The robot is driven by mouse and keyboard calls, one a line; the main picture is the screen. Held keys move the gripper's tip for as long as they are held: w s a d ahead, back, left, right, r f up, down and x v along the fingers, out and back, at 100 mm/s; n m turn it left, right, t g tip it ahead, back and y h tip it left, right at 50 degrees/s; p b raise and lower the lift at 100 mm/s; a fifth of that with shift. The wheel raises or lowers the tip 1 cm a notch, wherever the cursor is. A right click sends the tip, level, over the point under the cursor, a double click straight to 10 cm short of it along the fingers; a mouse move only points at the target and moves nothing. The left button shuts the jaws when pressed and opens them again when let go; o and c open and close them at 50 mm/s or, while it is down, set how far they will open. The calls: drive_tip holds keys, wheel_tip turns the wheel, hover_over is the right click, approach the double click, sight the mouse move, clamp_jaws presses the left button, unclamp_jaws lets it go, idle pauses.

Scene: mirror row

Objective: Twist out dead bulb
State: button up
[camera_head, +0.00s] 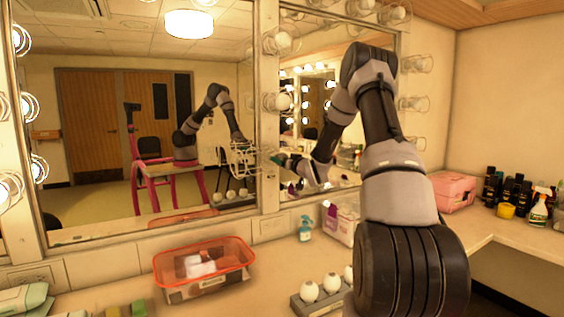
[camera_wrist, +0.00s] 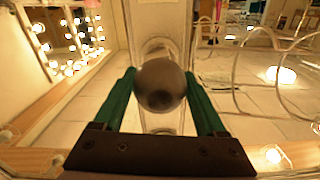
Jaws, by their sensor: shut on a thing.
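My gripper (camera_wrist: 160,88) is shut on a round grey, unlit bulb (camera_wrist: 160,85). In the wrist view its green fingers press on both sides of the bulb, and the bulb's base and socket are mostly hidden behind it. There the held bulb cannot be made out clearly. White bulbs (camera_head: 308,291) stand in a grey holder (camera_head: 318,307) on the counter, partly hidden by my arm.
Wire guards (camera_wrist: 238,75) curve close on the gripper's right. Other caged bulbs (camera_head: 283,102) line the post. On the counter are an orange-rimmed bin (camera_head: 240,243) with pale contents, a spray bottle (camera_head: 305,229) and a pink box (camera_head: 455,190). Dark bottles stand at right.

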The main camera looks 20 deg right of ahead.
drive_tip(key=shift+n, duration=0.6)
drive_tip(key=n, duration=0.2)
drive_tip(key=shift+n, duration=1.4)
drive_tip(key=shift+n, duration=1.1)
drive_tip(key=s+d, duration=0.1)
drive_tip(key=s, duration=0.5)
drive_tip(key=shift+s+d, duration=0.2)
drive_tip(key=shift+s, duration=0.2)
